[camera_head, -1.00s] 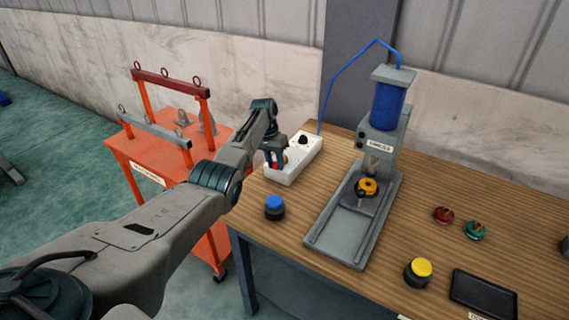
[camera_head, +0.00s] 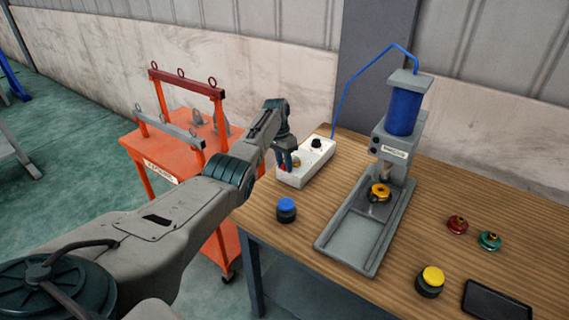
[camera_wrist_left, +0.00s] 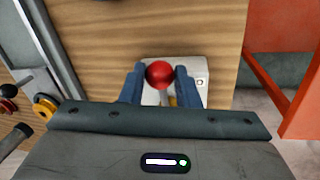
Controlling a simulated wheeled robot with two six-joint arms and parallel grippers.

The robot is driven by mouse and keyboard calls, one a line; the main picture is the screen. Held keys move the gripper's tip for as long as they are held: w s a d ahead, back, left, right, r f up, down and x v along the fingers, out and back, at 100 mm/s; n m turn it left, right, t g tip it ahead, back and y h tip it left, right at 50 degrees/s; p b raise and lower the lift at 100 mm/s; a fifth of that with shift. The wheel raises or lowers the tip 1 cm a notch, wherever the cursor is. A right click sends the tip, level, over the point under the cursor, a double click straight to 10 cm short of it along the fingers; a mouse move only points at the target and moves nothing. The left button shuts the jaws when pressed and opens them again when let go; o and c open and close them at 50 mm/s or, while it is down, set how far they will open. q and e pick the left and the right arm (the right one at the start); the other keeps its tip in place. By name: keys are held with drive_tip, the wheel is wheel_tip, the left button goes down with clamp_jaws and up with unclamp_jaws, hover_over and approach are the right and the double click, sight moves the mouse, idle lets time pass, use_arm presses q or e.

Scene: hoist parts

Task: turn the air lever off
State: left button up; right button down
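The air lever's red ball knob (camera_wrist_left: 159,74) shows in the left wrist view, with a pale stem below it. It stands on a white valve box (camera_head: 318,163) at the back left of the wooden table. My left gripper (camera_head: 287,158) is over the near left end of this box. In the left wrist view the blue fingers of my left gripper (camera_wrist_left: 160,84) stand apart, one on each side of the red ball. I cannot tell whether they touch it. The fingers mostly hide the lever in the head view. My right gripper is not in view.
A grey press with a blue cylinder (camera_head: 404,112) stands right of the box, joined by a blue hose (camera_head: 361,77). A blue-topped button (camera_head: 286,209) is in front. An orange cart (camera_head: 172,150) stands left. A yellow-topped button (camera_head: 431,280) is at right.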

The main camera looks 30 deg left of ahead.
use_arm(q)
drive_tip(key=o, duration=0.4)
drive_tip(key=shift+w+r, duration=0.1)
drive_tip(key=shift+r, duration=0.05)
drive_tip(key=shift+c, duration=0.2)
drive_tip(key=shift+o, duration=0.2)
drive_tip(key=shift+a, duration=0.1)
wheel_tip(320, 180, up, 10)
drive_tip(key=a+b, duration=0.2)
drive_tip(key=b, duration=0.1)
drive_tip(key=shift+w+r, duration=0.2)
